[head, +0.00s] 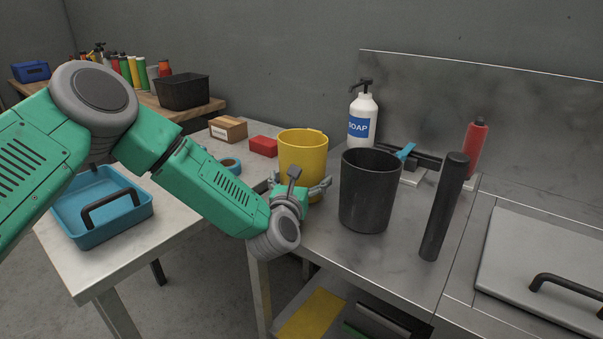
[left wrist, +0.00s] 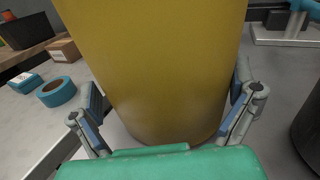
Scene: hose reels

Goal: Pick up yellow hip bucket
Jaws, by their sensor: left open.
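The yellow bucket (head: 303,152) stands upright on the grey metal counter, close to its left edge. In the left wrist view the yellow bucket (left wrist: 160,70) fills the middle of the picture. My left gripper (head: 305,186) is low at the near side of the bucket. Its fingers (left wrist: 165,110) are open, one on each side of the bucket's lower part. I cannot tell whether they touch it. The gripper and forearm hide part of the bucket's base in the head view. My right gripper is not in view.
A black bucket (head: 370,190) stands just right of the yellow one, with a dark cylinder (head: 444,207) beyond it. A soap bottle (head: 362,116) is behind. A red box (head: 263,146), blue tape roll (left wrist: 57,92) and blue tray (head: 84,235) are on the left table.

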